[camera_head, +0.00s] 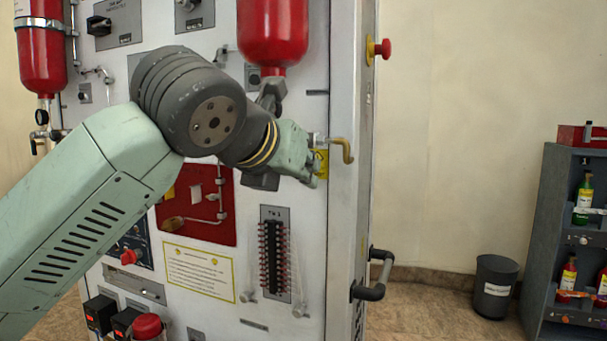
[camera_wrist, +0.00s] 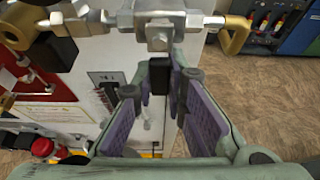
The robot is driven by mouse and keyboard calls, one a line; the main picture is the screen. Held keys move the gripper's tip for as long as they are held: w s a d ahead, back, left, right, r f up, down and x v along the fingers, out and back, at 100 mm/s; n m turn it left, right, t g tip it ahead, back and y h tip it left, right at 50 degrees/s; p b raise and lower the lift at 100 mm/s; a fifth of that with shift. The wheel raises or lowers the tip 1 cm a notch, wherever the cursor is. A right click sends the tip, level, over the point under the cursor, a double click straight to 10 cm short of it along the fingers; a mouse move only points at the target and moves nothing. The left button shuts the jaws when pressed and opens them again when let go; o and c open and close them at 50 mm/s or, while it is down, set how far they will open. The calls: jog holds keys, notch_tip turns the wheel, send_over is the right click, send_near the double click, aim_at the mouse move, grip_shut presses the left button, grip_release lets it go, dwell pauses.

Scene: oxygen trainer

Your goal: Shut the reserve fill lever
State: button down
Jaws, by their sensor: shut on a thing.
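My gripper (camera_head: 298,155) is at the right part of the panel front, below the red cylinder (camera_head: 273,30). In the wrist view my gripper (camera_wrist: 160,88) has its purple-padded fingers on both sides of a short lever with a black grip (camera_wrist: 160,72), and is shut on it. The lever, which I take as the reserve fill lever, points down the picture from a metal valve body (camera_wrist: 160,36). A brass elbow outlet (camera_wrist: 236,36) extends right from this valve; it also shows in the head view (camera_head: 347,150). My gripper hides the lever in the head view.
A terminal strip (camera_head: 274,255) and a red recessed panel (camera_head: 197,205) lie below my arm. A black handle (camera_head: 372,280) and a red stop button (camera_head: 382,48) stick out from the cabinet's right side. A bin (camera_head: 494,287) and shelf (camera_head: 560,230) stand farther right.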

dwell(0.4)
jog(key=c, duration=1.6)
grip_release()
jog(key=v, duration=1.2)
jog(key=shift+r, duration=0.1)
